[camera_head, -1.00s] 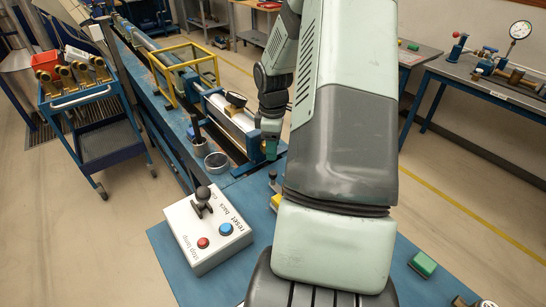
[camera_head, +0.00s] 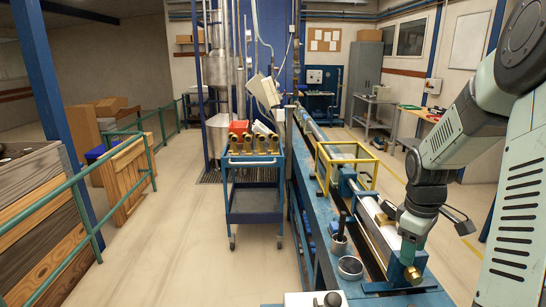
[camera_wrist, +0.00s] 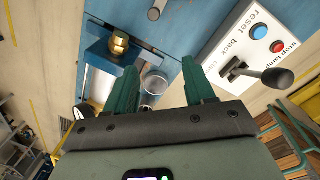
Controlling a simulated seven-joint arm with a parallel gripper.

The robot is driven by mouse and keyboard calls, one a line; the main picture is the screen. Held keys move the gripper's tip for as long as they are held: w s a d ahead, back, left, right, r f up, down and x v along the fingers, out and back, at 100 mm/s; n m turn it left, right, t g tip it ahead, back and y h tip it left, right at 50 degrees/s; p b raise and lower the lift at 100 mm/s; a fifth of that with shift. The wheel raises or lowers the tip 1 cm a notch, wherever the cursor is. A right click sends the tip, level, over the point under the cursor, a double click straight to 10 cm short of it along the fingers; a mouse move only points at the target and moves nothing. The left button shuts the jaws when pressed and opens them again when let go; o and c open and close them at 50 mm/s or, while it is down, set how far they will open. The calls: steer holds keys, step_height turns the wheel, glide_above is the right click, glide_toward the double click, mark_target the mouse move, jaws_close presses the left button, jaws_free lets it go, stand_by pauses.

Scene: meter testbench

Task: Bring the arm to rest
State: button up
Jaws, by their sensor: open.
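My arm (camera_head: 455,135) comes in from the right of the head view and hangs down over the blue test bench (camera_head: 325,225). My gripper (camera_wrist: 160,66) shows in the wrist view with its two green fingers spread apart and nothing between them. A brass fitting (camera_wrist: 119,42) in a blue holder lies beyond the left finger. It also shows in the head view (camera_head: 412,274), just below my wrist. The white control box (camera_wrist: 238,48) with blue and red buttons and a black lever lies beyond the right finger. Only its top edge (camera_head: 300,299) shows in the head view.
A yellow frame (camera_head: 347,168) spans the bench rail. Grey cups (camera_head: 350,267) stand on the bench. A blue trolley (camera_head: 254,201) with brass meters and a red bin stands left of the bench. Green railings (camera_head: 65,205) run along the left. The floor between is clear.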

steer(key=s+a+r+m+t, duration=0.2)
steer(key=s+a+r+m, duration=0.15)
steer(key=a+r, duration=0.65)
steer(key=s+a+r+m+t, duration=0.2)
steer(key=s+a+r, duration=0.3)
steer(key=a+r, duration=0.45)
steer(key=s+a+m+t+y, duration=0.1)
steer(key=s+a, duration=0.2)
steer(key=s, duration=0.9)
steer(key=shift+s+r+m, duration=0.35)
steer(key=shift+s+r, duration=0.05)
